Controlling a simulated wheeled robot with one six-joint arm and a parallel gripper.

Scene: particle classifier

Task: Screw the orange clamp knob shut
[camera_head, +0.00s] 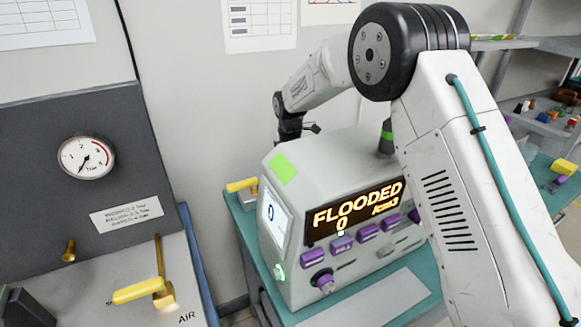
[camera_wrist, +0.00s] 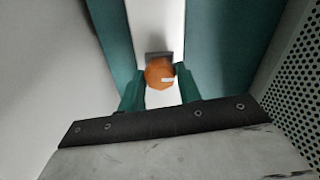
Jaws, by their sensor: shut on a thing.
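A grey block end shows just beyond the knob, on a white strip. In the head view, my wrist (camera_head: 290,125) reaches down behind the grey classifier (camera_head: 330,155). The fingertips and the knob are hidden there by the classifier's body.
The classifier's screen reads "FLOODED 0 /cm3", above several purple knobs. It stands on a teal bench (camera_head: 237,215). A yellow-handled valve (camera_head: 140,290) and a pressure gauge (camera_head: 86,157) are at the left. A perforated panel (camera_wrist: 295,90) is close on the right in the wrist view.

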